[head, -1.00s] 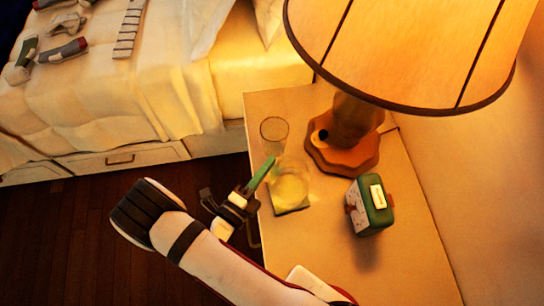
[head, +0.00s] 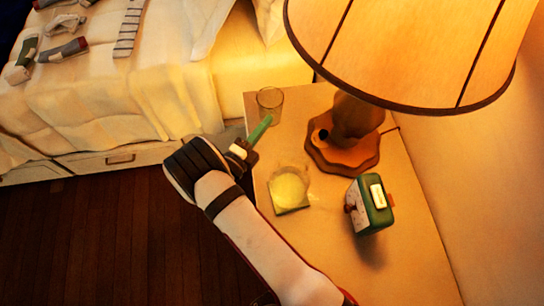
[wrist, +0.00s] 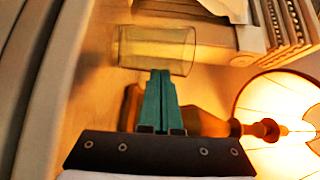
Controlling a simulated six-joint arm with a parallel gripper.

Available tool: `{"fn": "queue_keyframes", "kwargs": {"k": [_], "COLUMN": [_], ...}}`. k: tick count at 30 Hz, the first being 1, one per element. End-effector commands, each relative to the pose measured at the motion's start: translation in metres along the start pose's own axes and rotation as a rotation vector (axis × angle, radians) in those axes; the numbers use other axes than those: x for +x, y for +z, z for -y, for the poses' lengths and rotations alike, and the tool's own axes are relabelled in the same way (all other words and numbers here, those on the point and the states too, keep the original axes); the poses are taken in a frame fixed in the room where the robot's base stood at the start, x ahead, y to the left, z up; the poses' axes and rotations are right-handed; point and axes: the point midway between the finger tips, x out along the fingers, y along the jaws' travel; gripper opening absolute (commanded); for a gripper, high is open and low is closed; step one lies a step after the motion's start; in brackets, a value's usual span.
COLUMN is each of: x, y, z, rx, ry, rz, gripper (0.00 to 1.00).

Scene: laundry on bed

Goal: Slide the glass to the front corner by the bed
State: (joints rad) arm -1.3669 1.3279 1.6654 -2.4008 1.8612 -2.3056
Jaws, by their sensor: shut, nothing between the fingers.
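The clear, empty-looking glass (head: 270,102) stands upright on the nightstand (head: 330,250), close to its corner by the bed. In the wrist view the glass (wrist: 157,45) is just ahead of my fingertips. My gripper (head: 267,120) has its green fingers shut together with nothing between them. Its tips are at the near side of the glass, low down; they look in contact or nearly so, but I cannot tell which. The gripper also shows in the wrist view (wrist: 160,74).
A round vessel with yellow contents (head: 290,186) sits on a square coaster, close to my arm. A lamp (head: 345,140) with a wide shade and a green clock (head: 370,205) stand to the right. The bed (head: 100,110), with scattered laundry, borders the nightstand.

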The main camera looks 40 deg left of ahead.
Motion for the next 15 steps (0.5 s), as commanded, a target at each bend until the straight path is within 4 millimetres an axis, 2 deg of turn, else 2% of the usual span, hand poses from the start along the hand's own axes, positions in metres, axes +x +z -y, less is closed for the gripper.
{"fn": "queue_keyframes", "kwargs": {"k": [3, 6, 15], "x": [0.015, 0.021, 0.023], "y": [0.015, 0.022, 0.023], "z": [0.0, 0.0, 0.0], "rx": [0.002, 0.0, -0.001], "ry": [0.0, 0.0, 0.0], "rz": [-0.001, 0.002, 0.002], "gripper": [0.0, 0.0, 0.0]}}
